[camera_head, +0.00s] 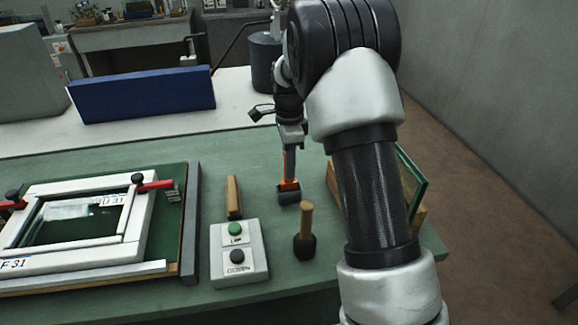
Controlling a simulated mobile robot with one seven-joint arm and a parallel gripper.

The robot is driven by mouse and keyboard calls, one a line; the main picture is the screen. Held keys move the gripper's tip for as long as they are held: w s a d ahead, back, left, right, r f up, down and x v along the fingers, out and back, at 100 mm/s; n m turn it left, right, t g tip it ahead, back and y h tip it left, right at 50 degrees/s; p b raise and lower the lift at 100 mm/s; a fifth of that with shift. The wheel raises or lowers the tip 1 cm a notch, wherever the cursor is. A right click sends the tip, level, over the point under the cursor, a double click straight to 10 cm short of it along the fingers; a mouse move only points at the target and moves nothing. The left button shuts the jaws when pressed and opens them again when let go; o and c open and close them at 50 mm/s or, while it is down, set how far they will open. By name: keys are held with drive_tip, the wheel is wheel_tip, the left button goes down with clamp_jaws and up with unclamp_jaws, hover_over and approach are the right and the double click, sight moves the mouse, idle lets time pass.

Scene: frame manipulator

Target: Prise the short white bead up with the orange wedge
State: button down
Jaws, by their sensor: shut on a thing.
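My gripper (290,175) points down over the right part of the green bench and is shut on the orange wedge (288,184). A dark block (289,197) is right below the wedge; I cannot tell whether they touch or are one piece. The white window frame (85,259) lies flat at the left, well apart from my gripper, with glass in its middle. White strips edge the glass; the one on the right side (129,218) looks like a short white bead. I cannot tell whether any bead is raised.
Red clamps (155,186) grip the frame. A grey button box (239,252), a wooden piece (234,197) and a wooden-handled mallet (305,235) stand between frame and arm. A glass pane in a wooden rack (411,185) is partly behind my arm. A blue panel (142,95) stands behind.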

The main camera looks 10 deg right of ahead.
drive_tip(key=shift+r+p, duration=1.75)
drive_tip(key=shift+r, duration=0.85)
